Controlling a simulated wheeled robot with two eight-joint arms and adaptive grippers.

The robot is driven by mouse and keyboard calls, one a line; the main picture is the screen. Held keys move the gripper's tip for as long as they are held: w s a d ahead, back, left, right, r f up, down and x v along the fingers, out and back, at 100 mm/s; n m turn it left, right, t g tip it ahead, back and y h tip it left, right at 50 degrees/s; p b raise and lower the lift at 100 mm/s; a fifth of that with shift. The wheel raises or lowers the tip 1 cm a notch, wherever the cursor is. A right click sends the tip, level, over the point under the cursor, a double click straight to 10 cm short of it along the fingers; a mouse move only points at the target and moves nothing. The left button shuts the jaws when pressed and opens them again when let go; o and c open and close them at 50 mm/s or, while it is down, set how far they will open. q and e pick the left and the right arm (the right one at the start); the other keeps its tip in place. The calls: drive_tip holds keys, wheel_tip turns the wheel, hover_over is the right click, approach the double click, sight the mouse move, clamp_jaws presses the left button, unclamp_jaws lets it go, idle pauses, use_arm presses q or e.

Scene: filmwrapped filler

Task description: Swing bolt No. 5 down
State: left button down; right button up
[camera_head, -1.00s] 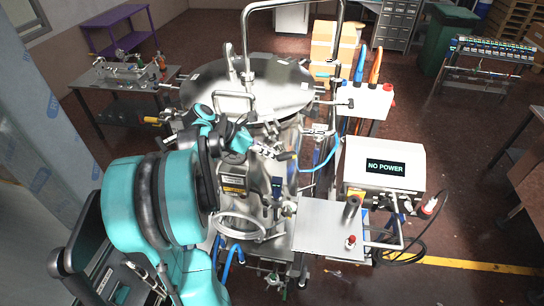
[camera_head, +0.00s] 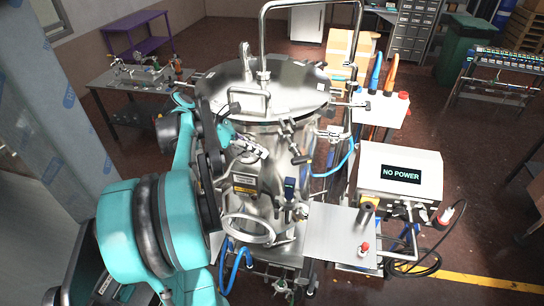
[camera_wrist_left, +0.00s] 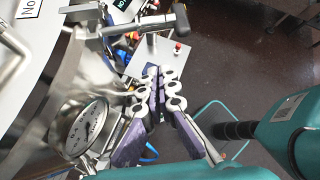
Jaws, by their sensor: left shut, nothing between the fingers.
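The steel vessel (camera_head: 290,185) stands in the middle of the head view under a round shiny lid (camera_head: 305,82). A swing bolt with a cross-bar and dark end caps (camera_head: 291,130) is at the front of the lid's rim. A similar cross-bar bolt (camera_wrist_left: 140,24) sticks out at the top of the left wrist view; its number cannot be read. My left gripper (camera_head: 262,148) is at the vessel's front, left of and below that front bolt. In the wrist view its fingers (camera_wrist_left: 157,80) are together and empty, below the cross-bar and apart from it. My right gripper is not seen.
A round gauge (camera_wrist_left: 86,129) is close on the left of my fingers. A lid label (camera_wrist_left: 28,9) is cut off after "No". Right of the vessel are a steel side plate (camera_head: 335,235) and a box reading "NO POWER" (camera_head: 400,190).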

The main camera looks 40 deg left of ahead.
use_arm(q)
drive_tip(key=s+d+f+m+g+y+b, duration=0.1)
drive_tip(key=s+d+f+m+y+b, duration=0.1)
drive_tip(key=d+f+m+b, duration=0.8)
drive_tip(key=s+d+f+m+g+y+b, duration=0.1)
drive_tip(key=s+d+f+m+y+b, duration=0.1)
drive_tip(key=d+f+m+b, duration=0.9)
wheel_tip(320, 180, down, 8)
drive_tip(key=shift+d+f+y, duration=0.1)
drive_tip(key=shift+d+y, duration=0.5)
drive_tip(key=shift+d, duration=0.3)
drive_tip(key=c, duration=2.2)
unclamp_jaws()
drive_tip(key=s+d+f+m+t+y+b, duration=0.1)
drive_tip(key=s+d+f+m+b, duration=0.1)
drive_tip(key=d+f+m+b, duration=0.2)
wheel_tip(320, 180, down, 4)
drive_tip(key=m+b, duration=0.2)
drive_tip(key=m, duration=0.3)
drive_tip(key=shift+s+f+b, duration=0.25)
drive_tip(key=shift+s+b, duration=0.1)
drive_tip(key=shift+b, duration=0.05)
drive_tip(key=o, duration=0.5)
drive_tip(key=shift+d+f+m, duration=0.15)
drive_tip(key=shift+m, duration=0.15)
drive_tip(key=o, duration=0.4)
drive_tip(key=shift+t, duration=0.3)
drive_tip(key=shift+c, duration=0.2)
